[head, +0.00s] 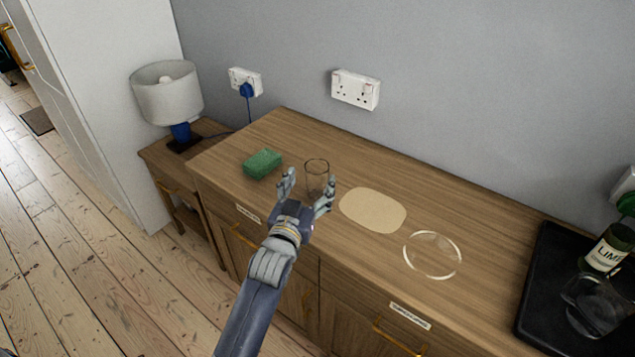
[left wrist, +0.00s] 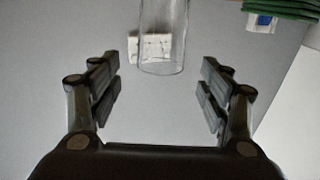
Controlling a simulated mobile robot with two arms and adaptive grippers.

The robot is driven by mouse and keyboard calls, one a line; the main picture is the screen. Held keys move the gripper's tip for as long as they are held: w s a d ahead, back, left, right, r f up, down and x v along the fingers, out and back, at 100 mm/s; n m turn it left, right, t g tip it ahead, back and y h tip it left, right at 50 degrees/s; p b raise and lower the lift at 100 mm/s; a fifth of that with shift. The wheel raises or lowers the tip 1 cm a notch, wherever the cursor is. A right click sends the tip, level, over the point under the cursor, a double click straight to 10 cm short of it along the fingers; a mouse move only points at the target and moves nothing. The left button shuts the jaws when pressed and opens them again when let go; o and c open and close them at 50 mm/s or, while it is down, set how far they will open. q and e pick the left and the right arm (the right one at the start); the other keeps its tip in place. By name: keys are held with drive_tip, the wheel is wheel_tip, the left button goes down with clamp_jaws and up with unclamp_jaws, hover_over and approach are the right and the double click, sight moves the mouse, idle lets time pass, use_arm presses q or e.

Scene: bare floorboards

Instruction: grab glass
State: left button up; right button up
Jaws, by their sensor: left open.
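A clear glass (head: 317,175) stands upright on the wooden cabinet top, just beyond my left gripper. My left gripper (head: 307,190) is open, with its fingers spread on the near side of the glass. In the left wrist view the glass (left wrist: 163,40) shows at the top middle, ahead of and between the open fingers (left wrist: 160,85). The fingers do not touch it in that view. My right gripper is not in view.
A green sponge (head: 262,164) lies left of the glass. A beige oval mat (head: 373,210) and a clear round ring-like item (head: 432,255) lie to the right. A black tray (head: 550,300) with a bottle (head: 607,250) is far right. A lamp (head: 167,95) stands at left.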

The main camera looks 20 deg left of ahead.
sight(314, 175)
use_arm(q)
drive_tip(key=shift+w+a+p, duration=0.1)
drive_tip(key=shift+w+p, duration=0.25)
drive_tip(key=shift+w, duration=2.75)
drive_tip(key=shift+r, duration=0.1)
clamp_jaws()
